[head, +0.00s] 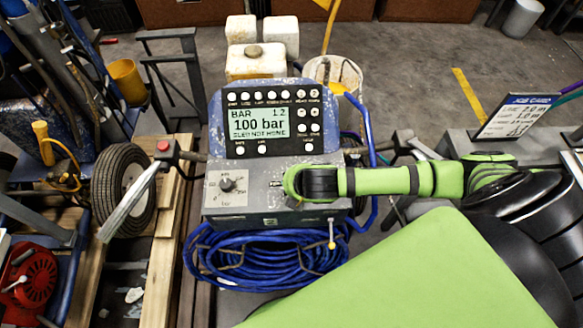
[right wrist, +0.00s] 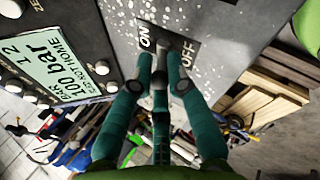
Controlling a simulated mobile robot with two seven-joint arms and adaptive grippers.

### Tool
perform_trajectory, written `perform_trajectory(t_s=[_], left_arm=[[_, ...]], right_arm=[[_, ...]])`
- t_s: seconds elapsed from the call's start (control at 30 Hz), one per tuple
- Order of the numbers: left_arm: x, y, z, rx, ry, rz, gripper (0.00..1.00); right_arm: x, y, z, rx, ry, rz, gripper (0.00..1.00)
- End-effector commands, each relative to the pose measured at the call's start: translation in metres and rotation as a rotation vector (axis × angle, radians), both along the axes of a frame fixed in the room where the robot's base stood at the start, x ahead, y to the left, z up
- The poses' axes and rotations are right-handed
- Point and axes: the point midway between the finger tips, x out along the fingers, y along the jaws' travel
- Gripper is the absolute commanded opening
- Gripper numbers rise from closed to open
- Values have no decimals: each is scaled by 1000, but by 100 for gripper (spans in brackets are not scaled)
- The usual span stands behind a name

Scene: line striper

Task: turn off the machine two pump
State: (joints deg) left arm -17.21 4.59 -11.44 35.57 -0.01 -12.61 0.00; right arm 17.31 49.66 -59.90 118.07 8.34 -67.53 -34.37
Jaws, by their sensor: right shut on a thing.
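The line striper's grey control box (head: 237,203) stands in the middle of the head view, under a display (head: 257,121) that reads 100 bar. A black ON/OFF label (right wrist: 187,55) shows on the speckled panel in the right wrist view. A small metal toggle switch (right wrist: 161,47) sits between the two words. My right gripper (right wrist: 157,76) is shut on the toggle, with its dark green fingers on both sides of it. In the head view my right gripper (head: 279,184) reaches the box from the right and hides the switch. I cannot tell which way the toggle points.
A pressure knob (head: 227,184) is left of my right gripper. A handlebar (head: 129,206) with a red button juts out at the left. A coiled blue hose (head: 262,259) hangs below the box. A job card (head: 518,116) stands at the right.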

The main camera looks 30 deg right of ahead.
Motion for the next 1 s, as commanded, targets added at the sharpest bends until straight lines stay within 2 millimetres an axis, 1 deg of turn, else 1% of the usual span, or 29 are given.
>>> perform_trajectory(t_s=[0.03, 0.07, 0.1, 0.47, 0.57, 0.8, 0.9, 1.0], left_arm=[[0, 0, 0, 0, -1, 0, 40], [0, 0, 0, 0, -1, 0, 40], [0, 0, 0, 0, -1, 0, 40], [1, 0, 0, 0, -1, 0, 40], [1, 0, 0, 0, -1, 0, 40], [0, 0, 0, 0, 0, 0, 40], [0, 0, 0, 0, 0, 0, 40], [0, 0, 0, 0, 0, 0, 40]], right_arm=[[-2, 1, -2, 0, 5, 1, 21], [-2, 0, -2, 0, 6, 2, 33], [-2, 0, -2, 0, 5, 2, 41], [-2, 0, 1, 0, 4, 1, 41], [-7, 0, 9, 0, 3, 1, 41], [-29, 1, 42, -1, 3, 3, 41], [-36, 1, 53, 1, 4, 2, 41], [-40, 1, 59, 0, 4, 1, 41]])
